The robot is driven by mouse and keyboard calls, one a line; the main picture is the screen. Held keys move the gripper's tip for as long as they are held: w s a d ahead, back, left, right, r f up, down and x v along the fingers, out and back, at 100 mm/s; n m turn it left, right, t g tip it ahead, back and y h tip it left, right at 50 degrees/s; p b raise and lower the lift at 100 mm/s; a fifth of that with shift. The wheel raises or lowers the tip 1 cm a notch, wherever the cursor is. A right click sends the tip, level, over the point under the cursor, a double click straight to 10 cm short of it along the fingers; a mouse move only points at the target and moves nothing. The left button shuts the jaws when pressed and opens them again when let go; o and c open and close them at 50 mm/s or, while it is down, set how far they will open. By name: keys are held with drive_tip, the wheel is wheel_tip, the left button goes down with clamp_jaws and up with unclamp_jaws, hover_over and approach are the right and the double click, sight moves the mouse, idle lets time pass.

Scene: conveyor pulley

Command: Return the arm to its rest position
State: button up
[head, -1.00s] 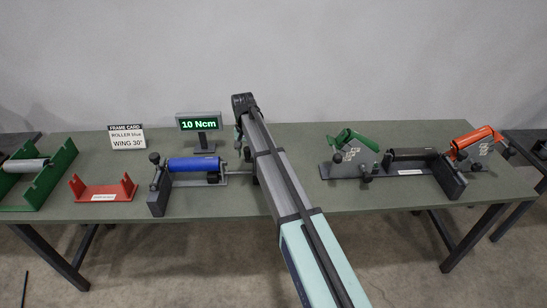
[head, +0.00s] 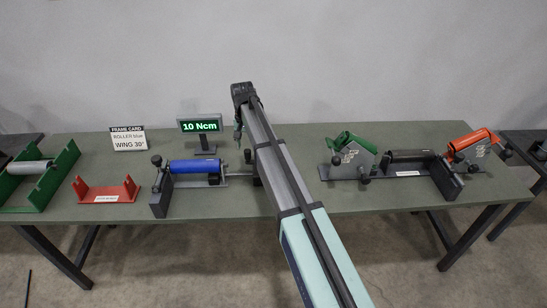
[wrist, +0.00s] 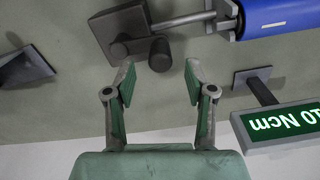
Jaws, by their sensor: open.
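My arm reaches over the middle of the table (head: 290,204), its far end above the table's back part. My gripper (wrist: 160,78) is open and empty in the wrist view, its two fingers apart with nothing between them. In the head view it is mostly hidden behind the arm's end. In the wrist view, a dark block with a shaft (wrist: 125,38) lies beyond the fingertips. The blue roller (wrist: 275,18) is at upper right, apart from the gripper. In the head view, the blue roller (head: 195,166) sits in its frame, left of my arm.
A display (head: 200,125) reading 10 Ncm and a frame card (head: 128,138) stand behind the blue roller. A red cradle (head: 107,191) and green cradle (head: 60,180) are left.

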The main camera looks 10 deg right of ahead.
drive_tip(key=shift+r, duration=0.75)
drive_tip(key=shift+s, duration=0.15)
drive_tip(key=s+d+f+n+g+b, duration=0.1)
drive_tip(key=s+d+f, duration=0.3)
drive_tip(key=s+f, duration=1.1)
drive_tip(key=s+d+f+n+g+b, duration=0.1)
drive_tip(key=s+d+f+g+b, duration=0.1)
drive_tip(key=s+f, duration=1.3)
drive_tip(key=s+d+f+n+g+b, duration=0.1)
drive_tip(key=s+d+f+g, duration=0.2)
drive_tip(key=s+d+f, duration=0.4)
drive_tip(key=s+f, duration=0.4)
drive_tip(key=s, duration=0.9)
drive_tip(key=s+f, duration=0.5)
drive_tip(key=s, duration=0.7)
drive_tip(key=shift+s+g, duration=0.4)
